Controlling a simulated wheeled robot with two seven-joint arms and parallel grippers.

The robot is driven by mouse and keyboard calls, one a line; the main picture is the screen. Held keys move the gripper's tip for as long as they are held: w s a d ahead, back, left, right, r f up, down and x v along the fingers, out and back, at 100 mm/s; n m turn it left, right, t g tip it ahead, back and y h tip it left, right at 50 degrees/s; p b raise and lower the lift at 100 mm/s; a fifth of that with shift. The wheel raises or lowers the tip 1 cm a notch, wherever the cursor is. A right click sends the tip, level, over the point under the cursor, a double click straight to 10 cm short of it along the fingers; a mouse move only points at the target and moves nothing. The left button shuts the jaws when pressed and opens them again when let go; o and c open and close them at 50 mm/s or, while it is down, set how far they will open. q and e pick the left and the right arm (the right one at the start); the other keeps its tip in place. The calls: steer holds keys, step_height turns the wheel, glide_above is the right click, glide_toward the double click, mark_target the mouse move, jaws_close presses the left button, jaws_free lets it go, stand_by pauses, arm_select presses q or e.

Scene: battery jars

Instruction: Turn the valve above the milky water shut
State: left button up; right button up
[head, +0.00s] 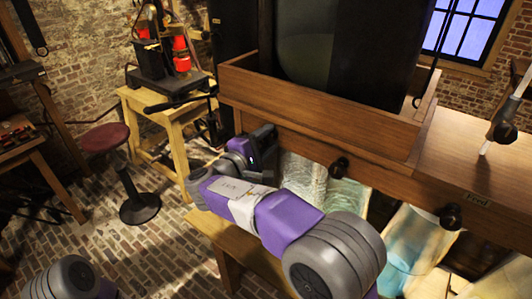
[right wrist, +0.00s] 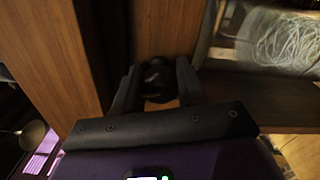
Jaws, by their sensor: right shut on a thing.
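A row of black valve knobs sits along the front of the wooden stand: a middle knob (head: 338,167) and a right knob (head: 450,216) show in the head view. My right gripper (head: 266,139) is at the left end of the row. In the right wrist view, its two fingers stand on either side of a black knob (right wrist: 158,80), shut on it. Under the stand are a jar with pale, whitish contents (head: 300,186) and a jar with blue liquid (head: 408,238). My arm hides what is directly below the gripped knob. My left gripper is out of view.
The wooden stand (head: 320,115) has a raised tray rim around a large dark glass-fronted box (head: 345,45). A grey-handled tool (head: 505,120) stands on the right ledge. A low wooden bench (head: 228,238) lies under my arm. A stool (head: 105,138) and a small table (head: 150,105) stand left.

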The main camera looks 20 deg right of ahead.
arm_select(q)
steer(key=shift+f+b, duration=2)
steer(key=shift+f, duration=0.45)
arm_select(e)
steer(key=shift+m, duration=1.7)
steer(key=o, duration=1)
steer(key=shift+s+d, duration=0.1)
